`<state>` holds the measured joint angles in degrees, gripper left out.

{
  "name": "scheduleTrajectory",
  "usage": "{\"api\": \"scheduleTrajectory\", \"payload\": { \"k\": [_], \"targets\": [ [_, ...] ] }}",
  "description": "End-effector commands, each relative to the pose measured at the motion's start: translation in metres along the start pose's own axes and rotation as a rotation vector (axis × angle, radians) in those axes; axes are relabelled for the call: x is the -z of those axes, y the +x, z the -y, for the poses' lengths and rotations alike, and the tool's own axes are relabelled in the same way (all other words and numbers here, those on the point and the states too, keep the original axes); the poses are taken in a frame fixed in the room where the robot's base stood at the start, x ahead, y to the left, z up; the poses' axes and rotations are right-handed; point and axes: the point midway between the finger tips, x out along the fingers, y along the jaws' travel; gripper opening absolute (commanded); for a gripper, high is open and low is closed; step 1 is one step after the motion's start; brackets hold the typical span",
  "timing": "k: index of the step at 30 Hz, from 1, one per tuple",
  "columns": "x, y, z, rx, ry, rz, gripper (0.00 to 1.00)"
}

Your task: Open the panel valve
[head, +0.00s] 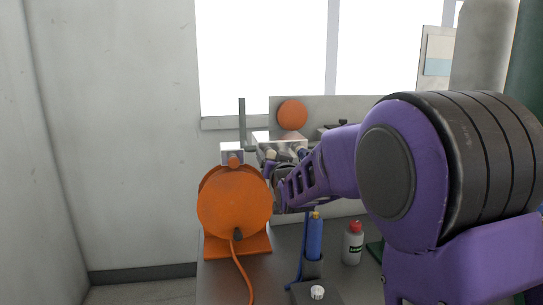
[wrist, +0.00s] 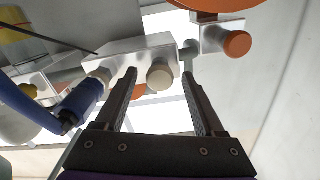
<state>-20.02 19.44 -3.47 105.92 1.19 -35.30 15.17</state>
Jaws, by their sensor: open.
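A silver block (wrist: 130,58) with a round beige knob (wrist: 161,76) fills the middle of the wrist view; I cannot tell for certain that it is the panel valve. In the head view the block (head: 281,139) sits in front of the grey panel, partly hidden by my arm. My gripper (wrist: 159,75) is open and empty. Its two fingertips appear on either side of the beige knob, and contact cannot be told. A blue cylindrical part (wrist: 80,102) is at the block's left end. A smaller block with an orange knob (wrist: 237,44) is to the right.
An orange reel (head: 234,205) with a cable stands left of my gripper. A blue bottle (head: 314,238) and a white bottle with a red cap (head: 353,243) stand on the grey bench at the front. An orange disc (head: 292,114) is on the panel behind.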

Motion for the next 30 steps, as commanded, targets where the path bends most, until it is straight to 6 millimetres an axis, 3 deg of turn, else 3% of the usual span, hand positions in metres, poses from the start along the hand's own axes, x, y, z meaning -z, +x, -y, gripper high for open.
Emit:
{"api": "scheduleTrajectory", "payload": {
  "k": [3, 12, 15, 30],
  "targets": [
    [-0.0001, 0.0, -0.0001, 0.0, 0.0, 0.0, 0.67],
    [0.0001, 0.0, -0.0001, 0.0, 0.0, 0.0, 0.13],
    [0.0002, 0.0, 0.0, 0.0, 0.0, -0.001, 0.0],
    [0.0007, 0.0, 0.0001, 0.0, 0.0, -0.001, 0.0]
  ]
}}
